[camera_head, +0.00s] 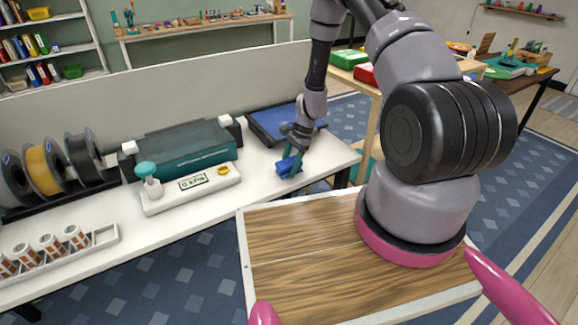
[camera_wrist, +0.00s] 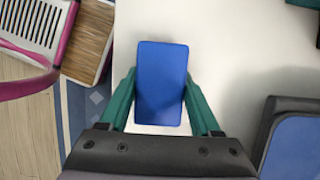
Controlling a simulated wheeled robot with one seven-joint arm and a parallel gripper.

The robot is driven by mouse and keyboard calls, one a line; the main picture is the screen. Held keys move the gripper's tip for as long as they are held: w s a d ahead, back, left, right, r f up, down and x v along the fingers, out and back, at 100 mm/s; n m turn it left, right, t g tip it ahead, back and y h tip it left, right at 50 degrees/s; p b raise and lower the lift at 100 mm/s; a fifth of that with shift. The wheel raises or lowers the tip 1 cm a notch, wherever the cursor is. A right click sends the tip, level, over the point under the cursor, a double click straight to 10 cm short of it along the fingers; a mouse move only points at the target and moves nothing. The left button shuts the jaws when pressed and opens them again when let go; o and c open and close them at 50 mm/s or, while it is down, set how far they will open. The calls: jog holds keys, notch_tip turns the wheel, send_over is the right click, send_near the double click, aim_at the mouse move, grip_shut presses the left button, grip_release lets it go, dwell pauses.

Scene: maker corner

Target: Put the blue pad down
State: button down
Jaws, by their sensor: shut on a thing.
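The blue pad (camera_head: 288,166) is a small blue block at the right end of the white table, in the head view. In the wrist view the blue pad (camera_wrist: 160,84) shows as an upright blue rectangle between two green fingers. My gripper (camera_head: 291,160) is shut on the blue pad, one finger along each long side. The pad is over the white table top (camera_wrist: 215,60); whether it touches the surface I cannot tell.
A dark tray with a blue surface (camera_head: 272,124) lies just behind the gripper. Bare table lies around the pad.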

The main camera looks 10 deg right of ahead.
jog(key=shift+f, duration=0.2)
jog(key=shift+c, duration=1)
grip_release()
jog(key=shift+o, duration=0.5)
jog(key=shift+s, duration=0.1)
jog(key=shift+s, duration=0.1)
jog(key=v, duration=1.2)
jog(key=shift+w+r, duration=0.25)
jog(key=shift+r, duration=0.15)
